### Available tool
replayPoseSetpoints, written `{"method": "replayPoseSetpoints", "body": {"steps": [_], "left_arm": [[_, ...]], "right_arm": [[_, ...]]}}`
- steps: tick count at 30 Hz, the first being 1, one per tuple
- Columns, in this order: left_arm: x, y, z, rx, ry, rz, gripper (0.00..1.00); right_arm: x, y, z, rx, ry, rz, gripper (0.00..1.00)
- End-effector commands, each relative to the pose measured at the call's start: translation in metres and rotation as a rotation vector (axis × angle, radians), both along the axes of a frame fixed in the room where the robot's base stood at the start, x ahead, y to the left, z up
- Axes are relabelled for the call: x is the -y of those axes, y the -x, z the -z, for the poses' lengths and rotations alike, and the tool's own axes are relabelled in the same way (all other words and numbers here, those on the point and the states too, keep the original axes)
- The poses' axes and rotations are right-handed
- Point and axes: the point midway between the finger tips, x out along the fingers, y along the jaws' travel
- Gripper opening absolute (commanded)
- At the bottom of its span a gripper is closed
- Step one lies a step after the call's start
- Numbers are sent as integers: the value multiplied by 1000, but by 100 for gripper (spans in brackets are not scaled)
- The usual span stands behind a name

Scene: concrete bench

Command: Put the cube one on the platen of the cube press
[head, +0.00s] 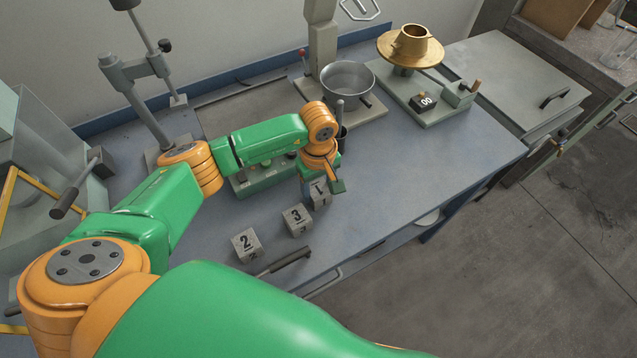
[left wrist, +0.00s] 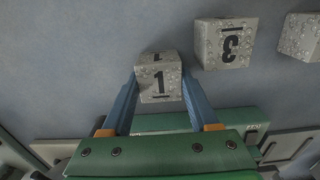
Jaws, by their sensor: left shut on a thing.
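Cube one (head: 320,199) is a speckled grey concrete block marked with a black 1. It also shows in the left wrist view (left wrist: 160,84), between the two blue fingers. My left gripper (head: 322,184) is shut on cube one from above, at the right end of the row of cubes. I cannot tell whether the cube touches the bench or is just clear of it. A low green machine (head: 262,178) stands behind the cubes, partly hidden by my left arm. I cannot tell for sure which machine is the cube press, and no platen shows clearly. My right gripper is out of view.
Cube three (head: 297,220) and cube two (head: 246,246) stand left of cube one, near a dark handle (head: 289,260) at the bench's front edge. The bench (head: 425,165) is clear to the right.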

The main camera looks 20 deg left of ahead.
Motion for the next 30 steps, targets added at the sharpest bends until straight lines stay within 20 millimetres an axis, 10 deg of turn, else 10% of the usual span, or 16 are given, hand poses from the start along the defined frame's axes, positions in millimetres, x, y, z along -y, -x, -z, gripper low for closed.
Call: {"method": "replayPoseSetpoints", "body": {"steps": [9,10,13,25,30], "left_arm": [[0,0,5,2,0,0,0],[0,0,4,2,1,-1,66],[0,0,3,1,1,-1,91],[1,-1,-6,4,3,0,91],[0,-2,-41,8,3,1,91]], "right_arm": [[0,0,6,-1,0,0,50],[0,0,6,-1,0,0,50],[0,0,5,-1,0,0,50],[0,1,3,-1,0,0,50],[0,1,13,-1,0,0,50]]}}
